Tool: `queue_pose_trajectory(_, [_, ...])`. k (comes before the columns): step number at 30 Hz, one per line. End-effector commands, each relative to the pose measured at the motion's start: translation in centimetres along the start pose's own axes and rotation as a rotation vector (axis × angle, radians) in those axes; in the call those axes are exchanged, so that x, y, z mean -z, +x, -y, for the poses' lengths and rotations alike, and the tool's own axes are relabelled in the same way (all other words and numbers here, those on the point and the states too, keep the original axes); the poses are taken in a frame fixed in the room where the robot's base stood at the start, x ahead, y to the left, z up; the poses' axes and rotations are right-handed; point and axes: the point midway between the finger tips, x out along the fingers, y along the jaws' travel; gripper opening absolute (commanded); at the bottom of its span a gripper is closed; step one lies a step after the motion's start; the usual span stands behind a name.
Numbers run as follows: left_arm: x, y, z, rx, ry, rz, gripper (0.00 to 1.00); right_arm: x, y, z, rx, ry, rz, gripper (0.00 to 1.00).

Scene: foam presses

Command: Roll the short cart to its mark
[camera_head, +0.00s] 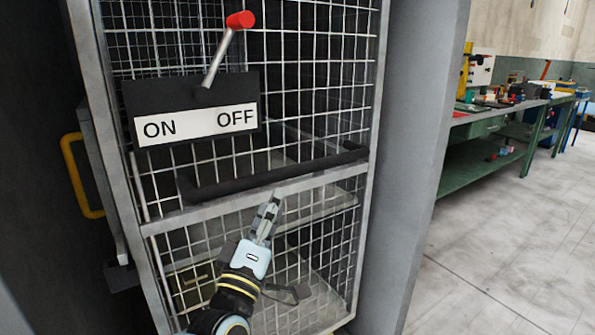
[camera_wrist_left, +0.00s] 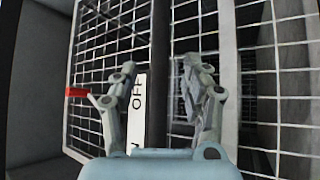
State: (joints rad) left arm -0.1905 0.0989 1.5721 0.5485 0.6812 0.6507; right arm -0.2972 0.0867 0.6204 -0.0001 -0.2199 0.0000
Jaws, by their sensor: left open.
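I cannot pick out a short cart or a floor mark in either view. A wire-mesh guard in a grey frame (camera_head: 262,188) fills the left and middle of the head view, with a black horizontal handle bar (camera_head: 275,176) across it. My left gripper (camera_head: 271,207) is open just below the bar, in front of the mesh. In the left wrist view, the bar (camera_wrist_left: 159,70) runs upright between the spread fingers of the left gripper (camera_wrist_left: 160,78). I cannot tell if either finger touches it. My right gripper is not in view.
A lever with a red knob (camera_head: 240,19) rises from an ON/OFF plate (camera_head: 197,125) above the bar. A yellow handle (camera_head: 80,176) is at the left. A grey panel (camera_head: 418,130) stands right of the mesh. Beyond are a green workbench (camera_head: 487,128) and open floor (camera_head: 500,255).

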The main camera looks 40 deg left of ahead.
Motion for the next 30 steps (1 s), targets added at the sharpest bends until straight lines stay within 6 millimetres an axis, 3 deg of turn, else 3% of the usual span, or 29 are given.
queue_pose_trajectory(6, [0.1,4.5,-0.2,-0.002,0.001,0.0,0.48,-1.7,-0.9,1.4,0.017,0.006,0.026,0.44])
queue_pose_trajectory(15, [0.0,8.8,0.0,0.0,0.002,0.001,0.48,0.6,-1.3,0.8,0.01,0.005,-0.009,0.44])
queue_pose_trajectory(26, [-0.1,9.4,0.1,0.002,0.002,0.003,0.48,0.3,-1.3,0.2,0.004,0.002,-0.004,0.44])
queue_pose_trajectory(30, [-0.1,9.4,0.1,0.001,0.002,0.003,0.31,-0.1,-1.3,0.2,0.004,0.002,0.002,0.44])
